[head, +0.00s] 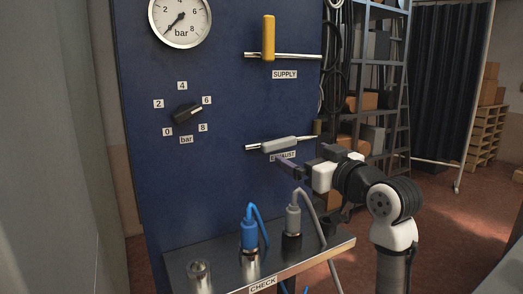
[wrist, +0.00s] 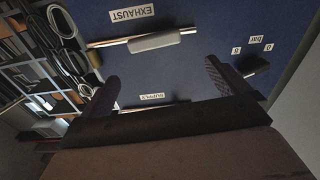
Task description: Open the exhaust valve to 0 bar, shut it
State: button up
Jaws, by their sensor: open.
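The grey exhaust valve handle (head: 280,144) lies along its pipe on the blue panel, above the EXHAUST label. In the wrist view the handle (wrist: 154,42) also lies in line with the pipe, beyond my fingertips. My gripper (head: 305,160) is open and empty, just below and right of the handle, covering part of the label. In the wrist view my gripper (wrist: 163,78) shows both fingers wide apart, with the handle not between them. The pressure gauge (head: 180,18) has its needle pointing lower left, near the low end of its scale.
The yellow supply handle (head: 268,38) stands upright across its pipe. A black knob (head: 186,113) sits left on a 0 to 8 bar scale. Below, a shelf (head: 300,262) holds a blue connector (head: 249,234) and a grey connector (head: 293,218) with hoses. A rack (head: 385,90) stands behind right.

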aim_at(281, 145)
jog(key=p+x, duration=0.1)
jog(key=x, duration=0.3)
jog(key=p+x, duration=0.1)
jog(key=x, duration=0.3)
jog(key=p+x, duration=0.1)
jog(key=x, duration=0.3)
jog(key=shift+w+d+f, duration=0.2)
jog(key=shift+w+f, duration=0.2)
jog(key=shift+w, duration=0.15)
jog(key=c, duration=1.1)
